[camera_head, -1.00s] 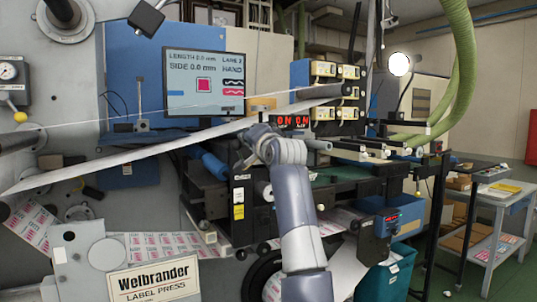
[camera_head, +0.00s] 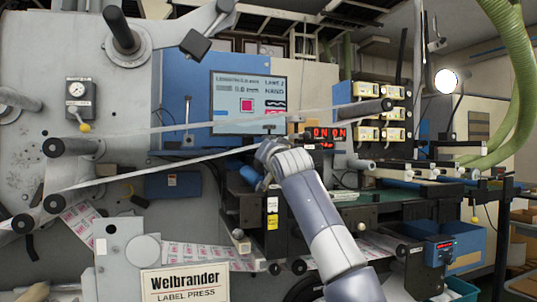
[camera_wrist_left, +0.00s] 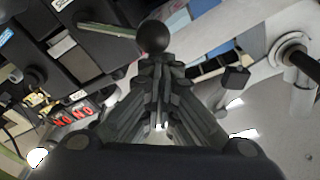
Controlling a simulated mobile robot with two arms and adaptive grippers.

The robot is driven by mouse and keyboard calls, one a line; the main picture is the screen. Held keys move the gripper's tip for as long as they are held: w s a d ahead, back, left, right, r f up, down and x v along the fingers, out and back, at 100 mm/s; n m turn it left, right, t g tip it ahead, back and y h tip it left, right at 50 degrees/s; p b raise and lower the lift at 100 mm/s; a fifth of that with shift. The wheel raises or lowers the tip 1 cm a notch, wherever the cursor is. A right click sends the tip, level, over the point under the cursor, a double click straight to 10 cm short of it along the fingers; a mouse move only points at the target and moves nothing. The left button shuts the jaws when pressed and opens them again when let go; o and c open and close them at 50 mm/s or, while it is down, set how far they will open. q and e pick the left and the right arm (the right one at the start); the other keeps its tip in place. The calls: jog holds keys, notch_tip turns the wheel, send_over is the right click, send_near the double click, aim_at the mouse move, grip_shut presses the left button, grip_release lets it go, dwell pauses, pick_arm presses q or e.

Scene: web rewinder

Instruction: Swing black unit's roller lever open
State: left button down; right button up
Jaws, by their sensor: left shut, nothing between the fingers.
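The black unit (camera_head: 249,205) stands in the middle of the head view, with white and yellow labels on its front. A round black knob (camera_wrist_left: 153,38) on a pale rod (camera_wrist_left: 108,31) shows in the left wrist view, just beyond my left fingertips. I take it as the roller lever; I cannot pick it out in the head view. My left gripper (camera_wrist_left: 158,68) is shut, with nothing held between its fingers. Its tips are close to the knob; whether they touch it is unclear. In the head view my left wrist and forearm hide part of the unit. My right gripper is not in view.
A pale web (camera_head: 150,168) runs across to rollers at left. A red ON display (camera_head: 326,133) is right beside my left wrist. A monitor (camera_head: 247,102) stands behind. The Welbrander sign (camera_head: 180,286) is low in front. A blue bin (camera_head: 462,290) stands lower right.

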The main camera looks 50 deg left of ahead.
pick_arm(q)
jog(key=v, duration=1.2)
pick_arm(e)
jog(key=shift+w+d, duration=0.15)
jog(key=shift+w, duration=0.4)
